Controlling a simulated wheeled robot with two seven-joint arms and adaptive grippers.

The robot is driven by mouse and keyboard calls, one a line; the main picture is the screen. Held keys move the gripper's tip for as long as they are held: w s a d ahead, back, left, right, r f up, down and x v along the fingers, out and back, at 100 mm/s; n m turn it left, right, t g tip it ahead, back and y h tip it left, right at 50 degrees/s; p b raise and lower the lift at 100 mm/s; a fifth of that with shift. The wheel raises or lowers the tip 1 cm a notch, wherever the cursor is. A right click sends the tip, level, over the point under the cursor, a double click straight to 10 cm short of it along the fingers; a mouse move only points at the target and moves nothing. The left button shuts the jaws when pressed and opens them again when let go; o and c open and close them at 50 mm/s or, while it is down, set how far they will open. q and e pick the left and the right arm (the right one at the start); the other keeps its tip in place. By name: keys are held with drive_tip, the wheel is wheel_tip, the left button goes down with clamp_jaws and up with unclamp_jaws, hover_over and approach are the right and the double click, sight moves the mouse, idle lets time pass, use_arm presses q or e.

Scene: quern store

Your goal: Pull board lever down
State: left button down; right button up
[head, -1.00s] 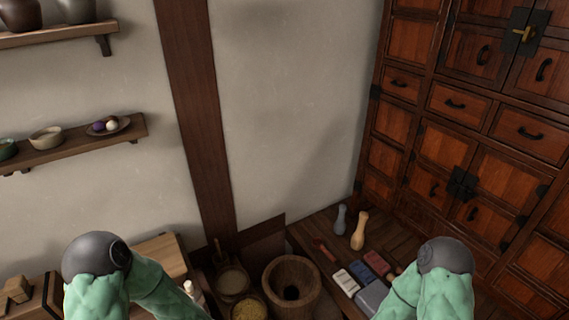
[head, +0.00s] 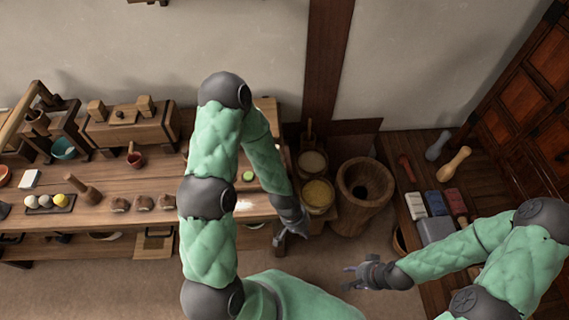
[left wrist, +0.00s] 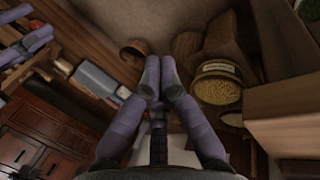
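I cannot make out a board lever for certain in either view. My left gripper (head: 290,236) hangs just past the right end of the long wooden bench (head: 105,212), left of the wooden mortar. In the left wrist view its two fingers (left wrist: 159,68) come together at the tips, with nothing seen between them. My right gripper (head: 352,277) is over the floor, between the bench and the low table on the right. Its fingers look parted and empty.
A wooden mortar (head: 380,180) and a tub of yellow grain (head: 318,196) stand between bench and low table. The low table holds coloured blocks (head: 435,203) and wooden pestles (head: 455,163). A wooden frame with a slanted beam (head: 20,110) stands at far left. A dark cabinet (head: 540,120) is at right.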

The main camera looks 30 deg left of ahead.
use_arm(q)
drive_tip(key=w+a+r+n+y, duration=0.1)
drive_tip(key=w+a+r, duration=0.5)
drive_tip(key=w+r, duration=0.45)
drive_tip(key=w+a+r+n+y, duration=0.1)
drive_tip(key=a+r+y, duration=0.1)
drive_tip(key=a+r, duration=0.45)
drive_tip(key=w+a+r+n+y, duration=0.1)
drive_tip(key=a+r+n, duration=0.15)
drive_tip(key=r, duration=0.65)
drive_tip(key=shift+m, duration=0.45)
drive_tip(key=f+b, duration=0.2)
drive_tip(key=f, duration=0.3)
drive_tip(key=f+b, duration=0.1)
drive_tip(key=f, duration=0.4)
drive_tip(key=shift+s+a+f+b, duration=0.15)
drive_tip(key=shift+a+f+b, duration=0.05)
drive_tip(key=shift+b, duration=0.2)
drive_tip(key=shift+s+d+f+b, duration=0.4)
drive_tip(key=shift+s+f, duration=0.2)
drive_tip(key=shift+f, duration=0.25)
drive_tip(key=shift+s+d+f, duration=0.2)
drive_tip(key=shift+s+f, duration=0.1)
drive_tip(key=shift+f, duration=0.1)
